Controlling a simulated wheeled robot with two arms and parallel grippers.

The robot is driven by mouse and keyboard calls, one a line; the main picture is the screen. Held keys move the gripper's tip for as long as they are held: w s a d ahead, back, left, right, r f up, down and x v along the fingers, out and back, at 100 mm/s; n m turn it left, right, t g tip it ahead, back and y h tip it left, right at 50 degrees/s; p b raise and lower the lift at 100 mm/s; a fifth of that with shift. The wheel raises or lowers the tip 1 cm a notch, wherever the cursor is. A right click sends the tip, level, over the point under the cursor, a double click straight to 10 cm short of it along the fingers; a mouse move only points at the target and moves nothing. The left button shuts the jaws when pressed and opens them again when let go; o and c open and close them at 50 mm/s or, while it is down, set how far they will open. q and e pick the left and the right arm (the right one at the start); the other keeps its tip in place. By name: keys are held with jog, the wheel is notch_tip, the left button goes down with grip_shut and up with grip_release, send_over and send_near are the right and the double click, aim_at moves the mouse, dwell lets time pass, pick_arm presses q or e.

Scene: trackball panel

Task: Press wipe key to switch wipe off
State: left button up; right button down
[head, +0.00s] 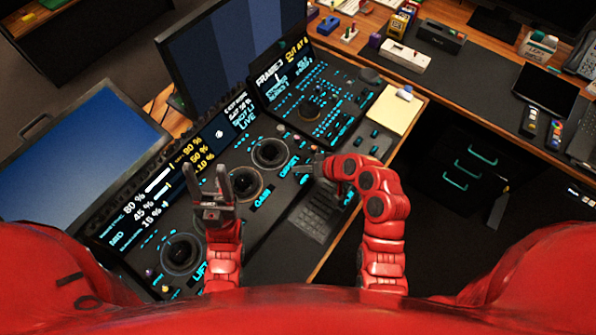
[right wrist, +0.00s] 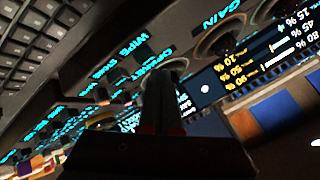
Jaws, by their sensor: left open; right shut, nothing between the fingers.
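The control panel (head: 262,200) is dark, with glowing cyan labels, keys and several trackballs. In the right wrist view a label (right wrist: 126,42) reads WIPE, with dark keys close by; I cannot tell exactly which key belongs to it. My right gripper (head: 303,170) is shut and empty, low over the panel to the right of the OFFSET trackball (head: 269,153). Its fingers also show in the right wrist view (right wrist: 165,85), covering part of the panel near the OFFSET label; contact cannot be told. My left gripper (head: 213,175) is open and empty, above the panel's left part.
A tilted screen strip (head: 180,165) with percent readings and the word LIVE stands behind the trackballs. A second text screen (head: 283,72) is further right. A keyboard (head: 316,212) lies at the panel's front. A yellow notepad (head: 393,112) lies at the right edge.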

jog(key=shift+r, duration=0.1)
notch_tip(320, 180, up, 5)
jog(key=shift+f+p, duration=0.1)
jog(key=shift+p, duration=1.05)
